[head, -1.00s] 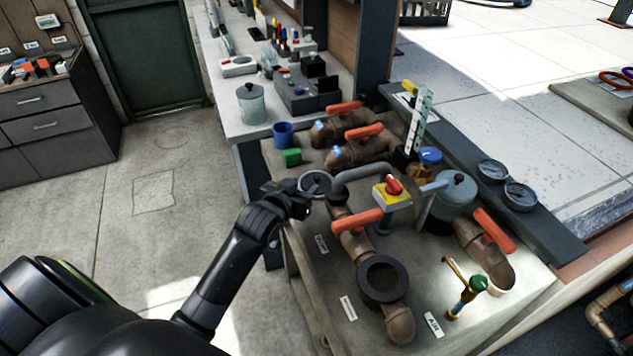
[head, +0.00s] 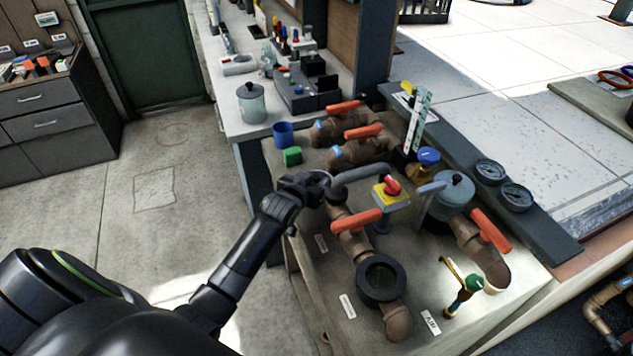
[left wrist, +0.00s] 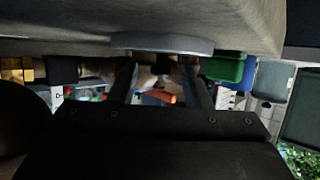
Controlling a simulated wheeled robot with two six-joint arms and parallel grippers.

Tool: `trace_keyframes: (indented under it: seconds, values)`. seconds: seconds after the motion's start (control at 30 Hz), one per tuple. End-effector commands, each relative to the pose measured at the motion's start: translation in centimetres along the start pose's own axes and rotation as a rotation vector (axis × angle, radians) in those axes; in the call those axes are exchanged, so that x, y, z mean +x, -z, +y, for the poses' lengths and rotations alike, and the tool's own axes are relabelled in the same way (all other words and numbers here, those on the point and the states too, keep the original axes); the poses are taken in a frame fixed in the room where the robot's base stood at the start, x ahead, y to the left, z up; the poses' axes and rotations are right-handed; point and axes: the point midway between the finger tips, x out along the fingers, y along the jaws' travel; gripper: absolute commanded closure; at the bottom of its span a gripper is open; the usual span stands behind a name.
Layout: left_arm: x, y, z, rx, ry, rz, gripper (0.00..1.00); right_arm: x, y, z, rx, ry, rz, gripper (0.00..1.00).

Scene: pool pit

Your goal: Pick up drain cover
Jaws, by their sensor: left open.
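The drain cover (head: 322,175) appears to be the round grey disc at the near-left edge of the workbench. In the head view my left gripper (head: 312,188) hides most of it. In the left wrist view the disc (left wrist: 160,42) lies flat against the bench top, which fills the upper picture. A small dark knob (left wrist: 165,62) stands out from the disc. The two fingers of my open left gripper (left wrist: 160,88) show on either side of the knob, with space between them. I cannot tell whether they touch the disc. My right gripper is not in view.
The workbench (head: 325,270) carries brown pipes with orange-handled valves (head: 356,220), a grey curved pipe (head: 357,173) close by the gripper, and a red-and-yellow button (head: 391,190). A green block (head: 292,156) and blue cup (head: 283,133) stand behind. The floor left is clear.

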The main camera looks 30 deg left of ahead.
Motion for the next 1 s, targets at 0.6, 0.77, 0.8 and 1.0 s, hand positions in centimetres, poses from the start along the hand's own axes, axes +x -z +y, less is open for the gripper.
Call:
trace_keyframes:
  seconds: [0.6, 0.77, 0.8, 1.0]
  values:
    - [0.0, 0.0, 0.0, 0.0, 0.0, 0.001, 1.0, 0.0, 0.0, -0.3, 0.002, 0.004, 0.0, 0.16]
    - [0.0, 0.1, 0.0, 0.0, 0.0, 0.001, 1.0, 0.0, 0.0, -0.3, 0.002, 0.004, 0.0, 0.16]
    - [0.0, 0.1, 0.0, 0.0, 0.0, 0.002, 1.0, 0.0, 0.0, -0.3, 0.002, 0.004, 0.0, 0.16]
    - [-0.7, 2.0, 0.0, 0.0, -0.001, 0.006, 1.0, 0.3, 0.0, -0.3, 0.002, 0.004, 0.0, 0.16]
